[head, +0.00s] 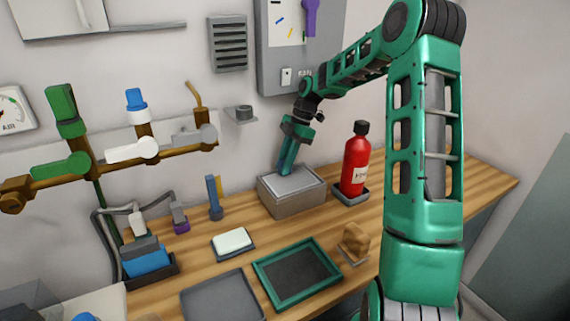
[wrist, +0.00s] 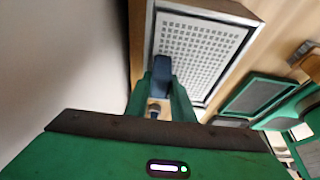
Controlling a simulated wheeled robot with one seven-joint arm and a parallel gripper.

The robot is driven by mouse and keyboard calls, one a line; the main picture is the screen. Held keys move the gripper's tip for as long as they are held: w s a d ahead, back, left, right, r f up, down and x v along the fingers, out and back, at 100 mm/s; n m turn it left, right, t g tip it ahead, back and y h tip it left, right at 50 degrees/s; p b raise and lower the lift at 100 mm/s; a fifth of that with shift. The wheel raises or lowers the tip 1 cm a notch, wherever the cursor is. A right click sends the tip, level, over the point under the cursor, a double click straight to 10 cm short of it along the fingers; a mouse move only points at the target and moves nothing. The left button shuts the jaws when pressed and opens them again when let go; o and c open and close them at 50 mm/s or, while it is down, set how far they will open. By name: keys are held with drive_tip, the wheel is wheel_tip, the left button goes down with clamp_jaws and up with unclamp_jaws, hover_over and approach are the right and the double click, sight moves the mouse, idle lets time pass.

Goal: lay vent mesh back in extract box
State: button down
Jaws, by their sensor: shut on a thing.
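The extract box (head: 292,203) is a grey box standing on the wooden bench near the wall. The vent mesh (head: 298,181) is a pale grey panel at the box's open top. In the wrist view the mesh (wrist: 195,50) shows rows of small holes and lies within the box rim (wrist: 252,20), with a thin dark gap along its edge. I cannot tell whether it rests fully down. My gripper (head: 285,172) is above the box's left part, pointing down. In the wrist view my gripper (wrist: 160,80) is shut on the mesh's dark blue tab (wrist: 161,68).
A red bottle (head: 355,160) stands close right of the box. A green-framed tray (head: 297,272), a white block (head: 232,241) and a brown lump (head: 355,243) lie in front. Pipes with valves (head: 135,150) run along the wall at left.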

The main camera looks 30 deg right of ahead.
drive_tip(key=c, duration=1.5)
unclamp_jaws()
drive_tip(key=shift+c, duration=0.2)
drive_tip(key=v, duration=0.7)
drive_tip(key=shift+d+r, duration=0.2)
drive_tip(key=shift+r, duration=0.05)
drive_tip(key=shift+s, duration=0.15)
